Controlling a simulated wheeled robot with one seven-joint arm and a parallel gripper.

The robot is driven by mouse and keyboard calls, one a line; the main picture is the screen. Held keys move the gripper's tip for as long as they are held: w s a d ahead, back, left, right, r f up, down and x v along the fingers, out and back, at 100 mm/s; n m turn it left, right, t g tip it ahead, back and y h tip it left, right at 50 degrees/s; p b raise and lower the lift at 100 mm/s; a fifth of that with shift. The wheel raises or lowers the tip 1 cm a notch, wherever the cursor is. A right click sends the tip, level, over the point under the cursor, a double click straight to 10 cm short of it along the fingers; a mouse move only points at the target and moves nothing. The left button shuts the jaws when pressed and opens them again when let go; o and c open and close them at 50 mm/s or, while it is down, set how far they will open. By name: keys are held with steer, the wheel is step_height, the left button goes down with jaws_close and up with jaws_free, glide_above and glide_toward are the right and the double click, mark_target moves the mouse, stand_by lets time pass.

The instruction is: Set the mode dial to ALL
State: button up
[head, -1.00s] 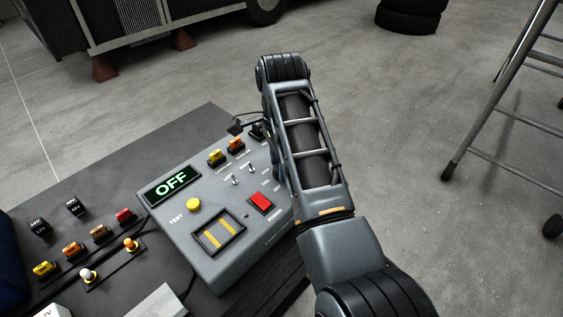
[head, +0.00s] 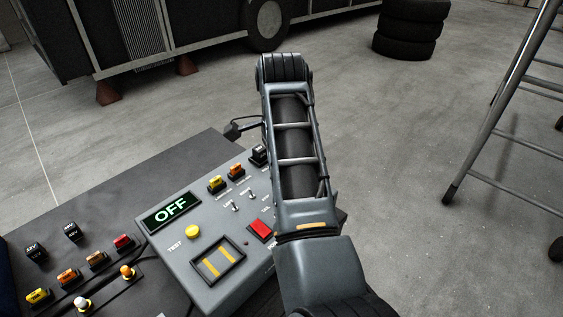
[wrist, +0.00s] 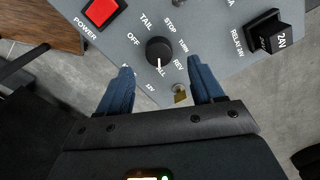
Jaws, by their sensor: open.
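The mode dial (wrist: 159,50) is a round black knob on the grey control box (wrist: 215,25), with OFF, TAIL, STOP, TURN, REV and ALL lettered around it. A white mark on its lower edge points down toward the ALL lettering, which is partly hidden. My gripper (wrist: 160,67) is open, its blue fingers either side of the dial's lower part, with gaps visible. In the head view, the box's display (head: 171,212) reads OFF. My arm hides the dial and gripper there.
The box carries a red power switch (head: 261,230), a yellow test button (head: 193,232), toggles and fuses. A ladder (head: 500,110) and tyres (head: 410,30) stand on the floor beyond.

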step_height(320, 180, up, 2)
steer(key=shift+r, duration=0.4)
steer(key=shift+s, duration=0.1)
stand_by(0.5)
